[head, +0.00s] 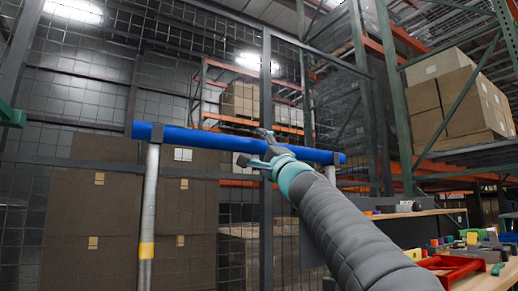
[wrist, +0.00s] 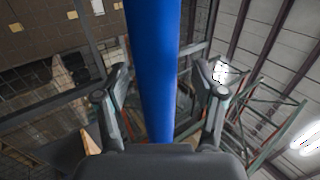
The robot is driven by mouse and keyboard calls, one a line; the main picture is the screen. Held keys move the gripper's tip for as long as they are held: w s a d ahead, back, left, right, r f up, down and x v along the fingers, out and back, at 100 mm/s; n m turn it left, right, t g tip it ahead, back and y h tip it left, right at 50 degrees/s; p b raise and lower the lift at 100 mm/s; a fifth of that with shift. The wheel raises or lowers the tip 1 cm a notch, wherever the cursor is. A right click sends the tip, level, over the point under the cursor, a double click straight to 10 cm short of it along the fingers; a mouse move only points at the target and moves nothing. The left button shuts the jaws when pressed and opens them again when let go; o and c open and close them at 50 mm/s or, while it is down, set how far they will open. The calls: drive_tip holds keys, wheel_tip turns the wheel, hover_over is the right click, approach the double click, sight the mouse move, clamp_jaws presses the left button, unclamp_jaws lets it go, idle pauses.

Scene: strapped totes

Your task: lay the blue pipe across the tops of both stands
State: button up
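The blue pipe (head: 205,140) lies nearly level across the head view, its right end a little lower in the picture. The left stand (head: 147,205), a grey post with a yellow band, meets the pipe's underside near its left end. A short bit of a pale post (head: 331,174), likely the other stand, shows under the pipe's right end; my arm hides the rest. My gripper (head: 262,148) is at the pipe's middle. In the wrist view the pipe (wrist: 155,60) passes between the fingers of my gripper (wrist: 162,80), with a gap on each side.
A wood-topped bench (head: 485,280) with a red tray (head: 450,268) and several small coloured items stands at the lower right. A wire mesh fence and stacked brown boxes (head: 75,220) are behind the pipe. Tall racks with cartons (head: 455,100) rise at the right.

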drive_tip(key=shift+f, duration=0.15)
drive_tip(key=v, duration=1.2)
drive_tip(key=shift+d, duration=0.1)
